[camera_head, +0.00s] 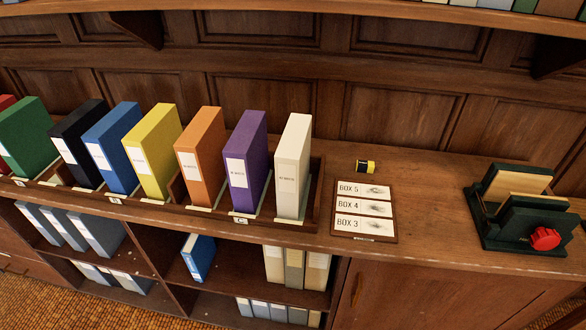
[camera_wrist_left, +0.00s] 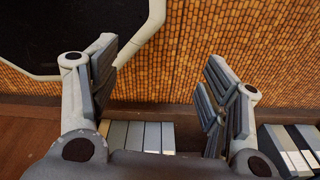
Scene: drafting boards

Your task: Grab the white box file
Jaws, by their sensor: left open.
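The white box file (camera_head: 292,168) stands upright at the right end of a row of box files in a wooden rack on the counter, in the head view. A purple box file (camera_head: 246,164) stands directly to its left. In the left wrist view my left gripper (camera_wrist_left: 160,95) is open, its two fingers wide apart with nothing between them. That view looks down past the fingers at lower shelf files and the floor; the white box file is not recognisable there. Neither gripper shows in the head view.
Orange (camera_head: 203,158), yellow (camera_head: 155,150), blue, black and green files fill the rack (camera_head: 313,205) to the left.

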